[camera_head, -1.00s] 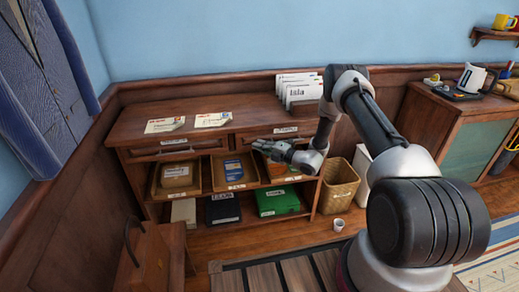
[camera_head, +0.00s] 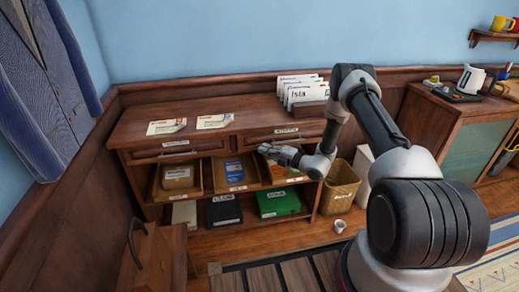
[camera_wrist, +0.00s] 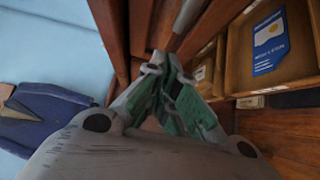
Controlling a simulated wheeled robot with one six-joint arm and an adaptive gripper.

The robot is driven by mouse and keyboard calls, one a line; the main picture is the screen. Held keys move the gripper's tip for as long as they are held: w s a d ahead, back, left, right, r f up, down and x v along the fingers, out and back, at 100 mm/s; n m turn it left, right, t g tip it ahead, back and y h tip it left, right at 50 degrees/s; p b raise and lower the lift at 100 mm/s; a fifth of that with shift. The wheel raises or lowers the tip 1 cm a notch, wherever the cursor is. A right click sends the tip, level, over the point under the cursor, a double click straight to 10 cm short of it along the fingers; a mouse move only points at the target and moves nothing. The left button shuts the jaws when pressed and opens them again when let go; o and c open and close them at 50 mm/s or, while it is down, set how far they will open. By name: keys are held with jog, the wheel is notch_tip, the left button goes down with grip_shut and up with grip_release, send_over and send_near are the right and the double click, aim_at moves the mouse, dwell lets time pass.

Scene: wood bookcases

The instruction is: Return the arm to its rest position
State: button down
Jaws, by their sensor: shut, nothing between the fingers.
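My gripper (camera_head: 264,150) is shut and empty. In the head view it hangs in front of the wooden cabinet (camera_head: 222,132), near the right-hand open compartment, with my arm reaching in from the right and bent at the elbow. In the wrist view the gripper (camera_wrist: 160,65) shows its fingers together, pointing at the cabinet's wood front. I cannot tell how close the fingertips are to the wood.
Open compartments hold a brown box (camera_head: 178,176) and a blue packet (camera_head: 234,169). Below lie a black box (camera_head: 224,209) and a green box (camera_head: 278,202). Envelopes (camera_head: 166,126) and upright cards (camera_head: 304,92) are on top. A wicker basket (camera_head: 339,187) and cup (camera_head: 340,226) stand right.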

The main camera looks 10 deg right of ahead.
jog(key=s+a+v, duration=0.1)
jog(key=v, duration=0.8)
jog(key=s+a+f+n+g+y, duration=0.15)
jog(key=s+f+n+g, duration=0.3)
jog(key=s+n, duration=0.45)
jog(key=s+r+n+g, duration=0.9)
jog(key=s+n, duration=0.3)
jog(key=n, duration=0.1)
jog(key=s+d+r+n+g+h, duration=0.1)
jog(key=s+d+r+n+h, duration=0.25)
jog(key=r+n, duration=0.3)
jog(key=s+d+r+n+h, duration=0.35)
jog(key=s+r+n, duration=0.2)
jog(key=r, duration=0.25)
jog(key=s+d+r+n+g+h, duration=0.1)
jog(key=s+d+r+n+h, duration=0.3)
jog(key=r+n, duration=0.3)
jog(key=s+r+n+t+h, duration=0.3)
jog(key=r+t, duration=0.4)
jog(key=r, duration=0.5)
jog(key=shift+s+a+r+n, duration=0.35)
jog(key=shift+s+a+n, duration=0.15)
jog(key=shift+s, duration=0.55)
